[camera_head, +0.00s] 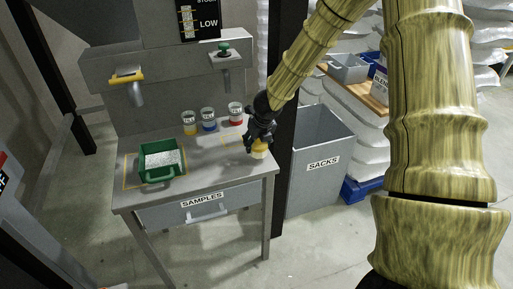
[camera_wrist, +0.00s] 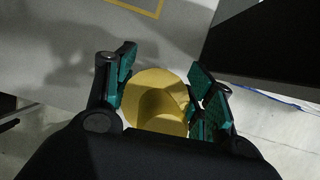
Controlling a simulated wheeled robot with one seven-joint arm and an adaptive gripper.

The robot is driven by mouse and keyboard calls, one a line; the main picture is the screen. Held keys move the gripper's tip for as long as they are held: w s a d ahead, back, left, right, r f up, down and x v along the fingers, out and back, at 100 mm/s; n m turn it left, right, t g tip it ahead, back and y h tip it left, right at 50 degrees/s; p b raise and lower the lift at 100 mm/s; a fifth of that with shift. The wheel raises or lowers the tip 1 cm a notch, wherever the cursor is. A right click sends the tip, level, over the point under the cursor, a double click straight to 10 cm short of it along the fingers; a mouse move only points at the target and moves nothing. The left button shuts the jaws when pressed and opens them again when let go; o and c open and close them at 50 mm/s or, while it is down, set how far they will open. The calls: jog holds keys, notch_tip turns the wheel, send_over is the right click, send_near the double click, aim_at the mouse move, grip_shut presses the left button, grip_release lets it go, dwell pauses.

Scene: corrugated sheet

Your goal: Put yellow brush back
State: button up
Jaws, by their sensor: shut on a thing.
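The yellow brush (camera_head: 259,151) is in the grip of my gripper (camera_head: 257,139), over the right end of the grey samples table (camera_head: 205,161). Its lower end looks pale. I cannot tell whether it touches the table top. In the wrist view the rounded yellow top of the brush (camera_wrist: 157,98) sits between the teal finger pads of my gripper (camera_wrist: 160,92). The fingers hide part of its sides, and its underside is hidden in that view. A yellow outline (camera_head: 232,139) is marked on the table just left of the brush, and it also shows in the wrist view (camera_wrist: 158,14).
A green tray (camera_head: 160,177) with pale grains stands at the table's left. Three small jars with yellow (camera_head: 190,128), blue (camera_head: 209,126) and red (camera_head: 236,121) contents stand at the back. A dark post and the grey sacks bin (camera_head: 322,190) are close on the right.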

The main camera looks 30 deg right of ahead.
aim_at(262, 148)
jog(key=shift+f+b, duration=0.3)
jog(key=shift+f, duration=1)
jog(key=shift+f, duration=0.15)
jog(key=o, duration=1)
jog(key=shift+r, duration=0.5)
jog(key=p+v, duration=0.3)
jog(key=v, duration=0.8)
jog(key=shift+s+r, duration=0.1)
jog(key=shift+r, duration=0.05)
